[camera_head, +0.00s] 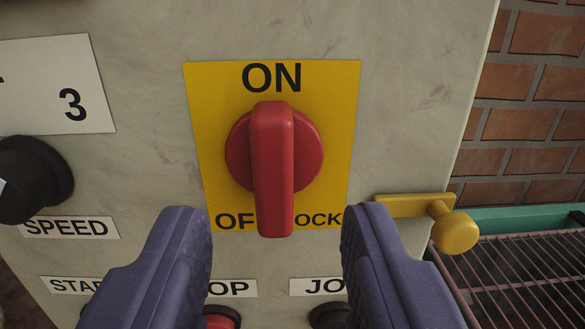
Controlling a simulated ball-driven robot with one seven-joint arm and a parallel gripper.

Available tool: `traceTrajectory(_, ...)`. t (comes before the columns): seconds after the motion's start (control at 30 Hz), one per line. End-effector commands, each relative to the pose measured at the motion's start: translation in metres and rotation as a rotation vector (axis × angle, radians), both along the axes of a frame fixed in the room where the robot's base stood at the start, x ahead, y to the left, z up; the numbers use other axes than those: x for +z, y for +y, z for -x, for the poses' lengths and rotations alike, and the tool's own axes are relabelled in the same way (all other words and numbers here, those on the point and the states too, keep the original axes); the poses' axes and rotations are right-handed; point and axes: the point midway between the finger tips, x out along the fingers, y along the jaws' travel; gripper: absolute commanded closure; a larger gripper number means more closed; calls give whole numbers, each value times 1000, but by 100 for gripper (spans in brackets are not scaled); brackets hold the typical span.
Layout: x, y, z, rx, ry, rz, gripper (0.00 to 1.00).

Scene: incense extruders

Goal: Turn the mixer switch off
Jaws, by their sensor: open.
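The mixer switch (273,160) is a red rotary knob with a raised vertical handle, mounted on a yellow plate (205,100). "ON" stands above it, and below it the partly covered lettering reads "OF" and "OCK". The handle is upright in the picture, its long end reaching down between the two lower words. My gripper (277,220) is open, its two purple fingers at the lower left and lower right of the handle. Nothing is between the fingertips except the handle's lower end seen beyond; I cannot tell the distance to it, and I see no contact.
A black speed knob (33,180) is at the left. A yellow peg (455,231) sticks out at the panel's right edge. A red button (221,318) and a dark button (329,314) are partly hidden below. A wire rack (530,262) and brick wall (530,120) lie to the right.

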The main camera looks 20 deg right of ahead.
Motion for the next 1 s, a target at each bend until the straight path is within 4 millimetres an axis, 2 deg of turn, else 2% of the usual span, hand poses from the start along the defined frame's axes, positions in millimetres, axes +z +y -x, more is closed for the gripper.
traceTrajectory(0.1, -2, -7, -21, -1, -2, 2, 55)
traceTrajectory(0.23, -2, -12, -37, 1, 0, 0, 55)
traceTrajectory(0.57, 0, -14, -45, 3, 2, -2, 55)
traceTrajectory(0.6, 0, -14, -45, 3, 2, -2, 58)
traceTrajectory(0.8, 0, -14, -45, 3, 2, -2, 100)
traceTrajectory(1.0, 0, -14, -45, 3, 3, 4, 100)
